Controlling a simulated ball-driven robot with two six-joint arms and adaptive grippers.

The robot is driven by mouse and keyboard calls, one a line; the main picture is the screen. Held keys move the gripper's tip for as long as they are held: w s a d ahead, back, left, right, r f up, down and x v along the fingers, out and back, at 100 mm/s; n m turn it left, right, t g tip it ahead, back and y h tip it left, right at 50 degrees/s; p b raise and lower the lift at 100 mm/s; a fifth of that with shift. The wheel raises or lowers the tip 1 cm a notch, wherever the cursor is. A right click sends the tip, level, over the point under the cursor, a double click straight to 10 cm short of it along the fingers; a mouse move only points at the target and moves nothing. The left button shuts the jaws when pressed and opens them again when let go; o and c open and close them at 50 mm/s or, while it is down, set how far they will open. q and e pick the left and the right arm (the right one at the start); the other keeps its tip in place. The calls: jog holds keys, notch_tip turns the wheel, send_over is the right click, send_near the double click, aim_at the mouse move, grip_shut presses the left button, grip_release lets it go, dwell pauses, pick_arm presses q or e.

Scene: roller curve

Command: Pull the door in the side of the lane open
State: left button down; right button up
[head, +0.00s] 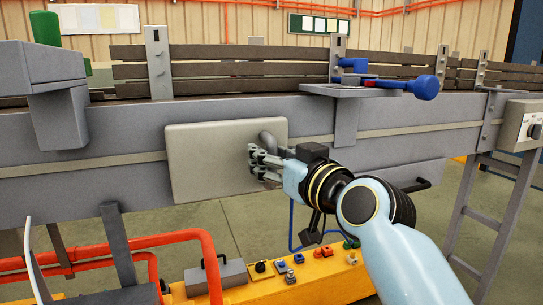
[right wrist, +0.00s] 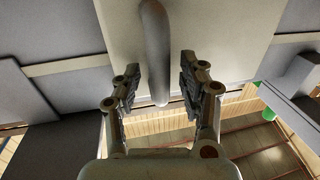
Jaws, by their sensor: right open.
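The door (head: 205,160) is a light grey panel in the side of the grey lane (head: 370,122). It looks closed, flat against the lane. Its grey bar handle (head: 267,139) is near its right edge. My right gripper (head: 256,163) is at the handle, over the door's right part, and hides the handle's lower part. In the right wrist view the handle (right wrist: 156,50) runs between the two open fingers of my right gripper (right wrist: 158,72), with a gap on each side. The door (right wrist: 120,25) fills the upper middle there. My left gripper is not in view.
A tray (head: 350,91) with blue tools (head: 424,87) juts out above the arm. A control box (head: 522,126) is at the right. Below are orange rails (head: 205,250) and a yellow bench (head: 260,285) with small parts. A grey housing (head: 60,115) juts out at left.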

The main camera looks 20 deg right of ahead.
grip_shut()
dwell(0.3)
dwell(0.3)
